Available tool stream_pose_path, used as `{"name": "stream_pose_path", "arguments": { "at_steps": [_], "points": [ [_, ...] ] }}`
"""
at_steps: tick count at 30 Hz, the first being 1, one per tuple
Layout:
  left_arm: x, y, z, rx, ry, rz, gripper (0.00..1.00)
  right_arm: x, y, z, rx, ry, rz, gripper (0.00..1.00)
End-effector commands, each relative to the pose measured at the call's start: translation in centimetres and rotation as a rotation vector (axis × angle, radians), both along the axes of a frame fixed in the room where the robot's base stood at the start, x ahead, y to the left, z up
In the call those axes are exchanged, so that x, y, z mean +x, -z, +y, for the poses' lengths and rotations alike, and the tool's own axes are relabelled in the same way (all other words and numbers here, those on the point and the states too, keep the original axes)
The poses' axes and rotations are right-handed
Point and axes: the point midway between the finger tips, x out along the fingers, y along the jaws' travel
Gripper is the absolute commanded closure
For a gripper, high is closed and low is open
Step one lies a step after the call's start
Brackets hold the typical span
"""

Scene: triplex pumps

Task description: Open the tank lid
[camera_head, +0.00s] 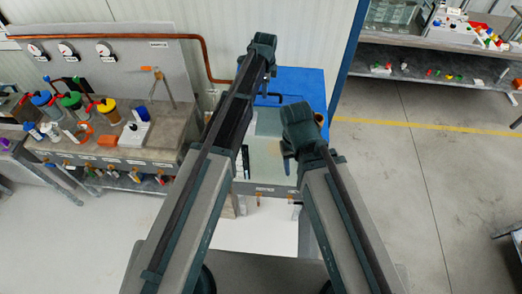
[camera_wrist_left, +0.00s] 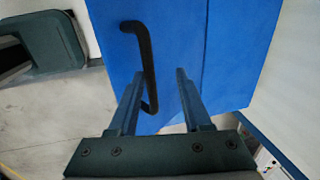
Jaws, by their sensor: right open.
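The blue tank lid (camera_head: 306,84) covers the far part of the tank between my arms in the head view. It fills much of the left wrist view (camera_wrist_left: 223,50). Its black bar handle (camera_wrist_left: 147,62) stands off the lid, with its lower end between the spread fingers of my left gripper (camera_wrist_left: 158,78). The fingers are apart and I cannot tell whether either touches the handle. In the head view my left wrist hides much of that gripper. My right gripper (camera_head: 288,152) is open and empty, nearer than the lid, over the grey-green tank area.
A bench (camera_head: 160,150) on the left holds several colored-lid jars and small parts, with gauges (camera_head: 68,49) on the panel behind. A copper pipe (camera_head: 204,60) runs down the wall beside the lid. Shelves (camera_head: 420,75) stand at the back right. The floor (camera_head: 425,170) on the right is clear.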

Motion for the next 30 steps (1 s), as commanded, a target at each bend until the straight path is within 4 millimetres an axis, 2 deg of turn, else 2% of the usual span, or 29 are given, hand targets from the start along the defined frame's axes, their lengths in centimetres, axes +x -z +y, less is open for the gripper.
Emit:
{"name": "stream_pose_path", "arguments": {
  "at_steps": [1, 9, 18, 27, 28, 30],
  "points": [
    [-0.7, 1.0, 0.0, 0.000, 0.000, -0.001, 0.53, 0.0, 1.0, 0.0, 0.000, 0.000, 0.000, 0.50],
    [-4.1, 5.1, 0.0, 0.000, 0.001, -0.001, 0.53, 0.0, 5.1, 0.0, 0.000, 0.000, 0.000, 0.50],
    [-6.2, 9.1, 0.0, 0.000, 0.000, 0.000, 0.53, 0.0, 9.1, 0.0, 0.000, 0.000, 0.000, 0.50],
    [-7.2, 11.7, 0.0, 0.000, 0.000, 0.001, 0.53, 0.0, 11.7, 0.0, 0.000, 0.000, 0.000, 0.50],
    [-7.2, 10.5, 0.0, 0.000, 0.000, 0.000, 0.53, 0.0, 10.5, 0.0, 0.000, 0.000, 0.000, 0.50],
    [-7.3, 9.5, 0.0, 0.000, 0.000, 0.001, 0.53, 0.0, 9.5, 0.0, 0.000, 0.000, 0.000, 0.50]
  ]
}}
